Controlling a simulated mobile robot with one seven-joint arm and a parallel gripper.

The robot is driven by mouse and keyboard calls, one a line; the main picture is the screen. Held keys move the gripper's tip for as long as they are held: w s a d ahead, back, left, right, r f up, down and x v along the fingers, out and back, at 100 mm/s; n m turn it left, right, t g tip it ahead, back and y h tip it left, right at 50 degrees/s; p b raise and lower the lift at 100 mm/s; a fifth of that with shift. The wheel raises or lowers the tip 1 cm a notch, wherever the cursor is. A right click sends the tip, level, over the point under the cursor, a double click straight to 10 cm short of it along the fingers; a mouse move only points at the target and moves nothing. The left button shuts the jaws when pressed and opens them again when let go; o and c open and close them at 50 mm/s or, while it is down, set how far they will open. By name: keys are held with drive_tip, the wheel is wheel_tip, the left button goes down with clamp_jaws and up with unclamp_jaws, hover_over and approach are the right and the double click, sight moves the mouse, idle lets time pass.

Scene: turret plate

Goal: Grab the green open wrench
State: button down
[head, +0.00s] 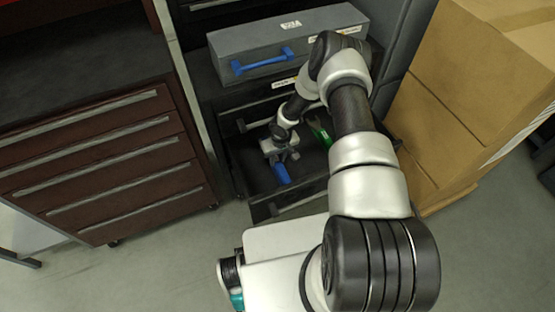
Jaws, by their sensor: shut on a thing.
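A green piece (320,132), which looks like the green open wrench, lies in the open drawer (250,180), right of my gripper. Its ends are hard to make out, partly behind my arm. My gripper (281,158) is low inside the drawer. It appears shut on a blue object (282,174) that shows right at its fingertips. The contact itself is small and partly hidden by the gripper's body. A gap shows between the gripper and the green piece.
A grey case with a blue handle (245,50) sits on the dark cabinet above the drawer. A brown drawer chest (100,165) stands at left. Cardboard boxes (460,90) are stacked at right. The drawer walls surround my gripper closely. Grey floor is free at lower left.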

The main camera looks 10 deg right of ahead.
drive_tip(key=shift+w+f+b, duration=0.1)
drive_tip(key=shift+f+b, duration=0.2)
drive_tip(key=shift+f, duration=0.35)
drive_tip(key=c, duration=1.5)
unclamp_jaws()
drive_tip(key=shift+o, duration=0.2)
